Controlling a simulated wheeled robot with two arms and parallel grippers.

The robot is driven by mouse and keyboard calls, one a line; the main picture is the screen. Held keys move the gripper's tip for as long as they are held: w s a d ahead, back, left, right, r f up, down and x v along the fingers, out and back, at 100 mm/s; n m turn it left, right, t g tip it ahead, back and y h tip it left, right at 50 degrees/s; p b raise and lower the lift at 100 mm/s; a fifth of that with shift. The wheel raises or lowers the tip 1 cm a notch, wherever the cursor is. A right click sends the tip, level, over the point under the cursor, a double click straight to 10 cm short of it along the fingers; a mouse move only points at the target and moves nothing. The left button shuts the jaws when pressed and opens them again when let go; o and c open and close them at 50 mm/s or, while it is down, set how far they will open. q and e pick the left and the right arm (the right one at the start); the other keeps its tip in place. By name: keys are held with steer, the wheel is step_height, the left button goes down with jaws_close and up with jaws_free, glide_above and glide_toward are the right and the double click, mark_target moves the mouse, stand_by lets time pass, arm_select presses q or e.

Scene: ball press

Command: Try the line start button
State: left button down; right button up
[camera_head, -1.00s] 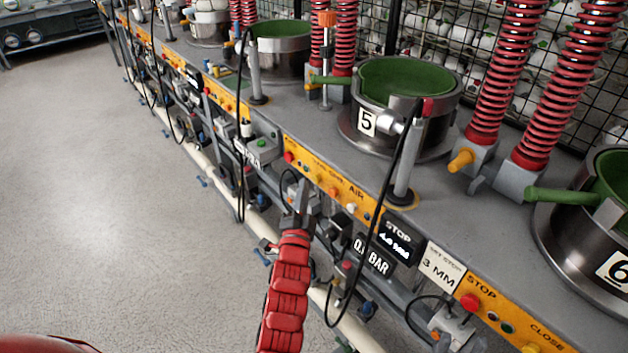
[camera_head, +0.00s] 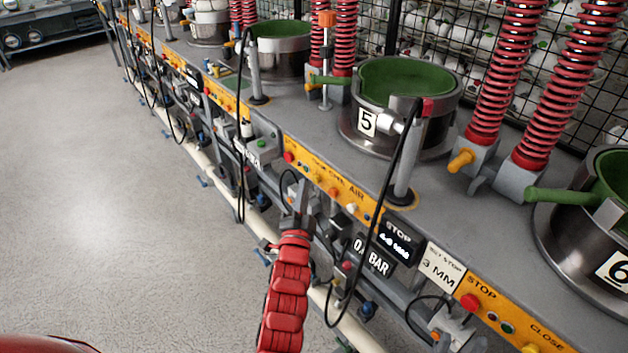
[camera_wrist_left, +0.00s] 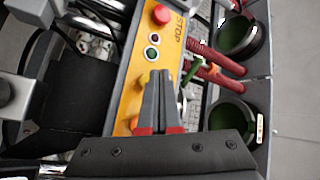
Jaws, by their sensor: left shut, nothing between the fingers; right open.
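My left gripper (camera_head: 301,198) is in front of the near edge of the press bench, by the yellow button panel (camera_head: 326,180). In the left wrist view its two fingers (camera_wrist_left: 162,76) are together with nothing between them, over a yellow panel (camera_wrist_left: 133,88). That panel has a red STOP button (camera_wrist_left: 161,14), a small dark red button (camera_wrist_left: 155,38), a small green button (camera_wrist_left: 151,53) and a yellow button (camera_wrist_left: 142,79). A green button on a grey box (camera_head: 262,143) shows to the left. I cannot tell which is line start, or whether the fingers touch anything. My right gripper is out of view.
Press pot 5 (camera_head: 366,122) and pot 6 (camera_head: 612,270) stand on the grey bench among red spring columns (camera_head: 505,70). Black cables (camera_head: 385,200) hang across the bench front. A pale pipe (camera_head: 262,232) runs below. The floor (camera_head: 110,200) at left is clear.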

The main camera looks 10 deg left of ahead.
stand_by(0.4)
arm_select(q)
steer(key=shift+w+d+b, duration=0.25)
steer(key=shift+w+b, duration=0.05)
steer(key=shift+b, duration=0.2)
steer(key=shift+w+d+b, duration=0.25)
steer(key=shift+w+b, duration=0.1)
steer(key=shift+b, duration=0.15)
stand_by(0.5)
steer(key=shift+s+a, duration=0.1)
stand_by(0.3)
steer(key=shift+s+a+p, duration=0.4)
steer(key=shift+s+p, duration=0.05)
steer(key=shift+s, duration=0.15)
